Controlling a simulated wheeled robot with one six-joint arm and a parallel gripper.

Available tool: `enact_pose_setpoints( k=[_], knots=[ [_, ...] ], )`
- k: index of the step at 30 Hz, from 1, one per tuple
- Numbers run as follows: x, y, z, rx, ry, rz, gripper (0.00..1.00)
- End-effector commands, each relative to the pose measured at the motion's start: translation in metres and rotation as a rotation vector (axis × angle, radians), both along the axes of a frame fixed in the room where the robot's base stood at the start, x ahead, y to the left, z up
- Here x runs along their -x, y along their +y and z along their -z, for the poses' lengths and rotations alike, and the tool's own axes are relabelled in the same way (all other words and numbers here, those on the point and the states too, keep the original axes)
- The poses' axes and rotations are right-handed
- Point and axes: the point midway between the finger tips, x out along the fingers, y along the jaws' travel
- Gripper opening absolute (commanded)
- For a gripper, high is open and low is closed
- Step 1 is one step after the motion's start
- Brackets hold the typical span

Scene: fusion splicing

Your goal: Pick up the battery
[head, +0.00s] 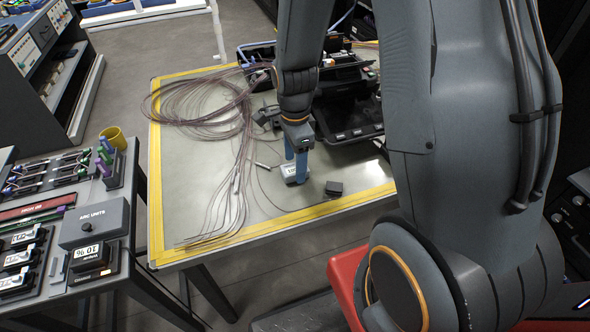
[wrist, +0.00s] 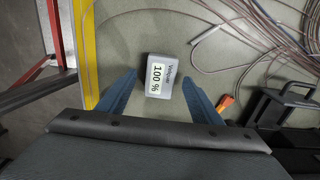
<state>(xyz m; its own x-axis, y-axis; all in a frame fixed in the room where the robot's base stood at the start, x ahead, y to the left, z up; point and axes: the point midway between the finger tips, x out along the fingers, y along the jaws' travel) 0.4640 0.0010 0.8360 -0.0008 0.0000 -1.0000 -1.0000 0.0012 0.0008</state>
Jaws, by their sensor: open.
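The battery (wrist: 159,92) is a small grey block with a pale label reading 100 %. In the wrist view it lies between the two blue fingers of my gripper (wrist: 159,84), with a gap on each side. In the head view the battery (head: 294,172) sits on the table, partly hidden by my gripper (head: 295,168), which points down at it. The fingers are open. Whether the fingertips touch the table cannot be told.
The grey table (head: 205,85) has yellow edge strips. Loops of thin cable (head: 205,105) lie at left, and a black splicing machine (head: 350,105) stands behind at right. A small black block (head: 334,188) lies near the battery. A side bench (head: 125,220) carries another battery-like display unit (head: 90,254).

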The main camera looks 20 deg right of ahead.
Motion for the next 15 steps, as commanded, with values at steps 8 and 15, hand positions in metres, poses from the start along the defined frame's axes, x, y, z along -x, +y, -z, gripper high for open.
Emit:
enact_pose_setpoints(
  k=[8,15],
  knots=[
    [-0.0003,0.0002,0.0097,0.0,-0.001,-0.001,0.59],
    [-0.0002,0.0002,0.0095,0.0,-0.001,-0.001,0.39]
  ],
)
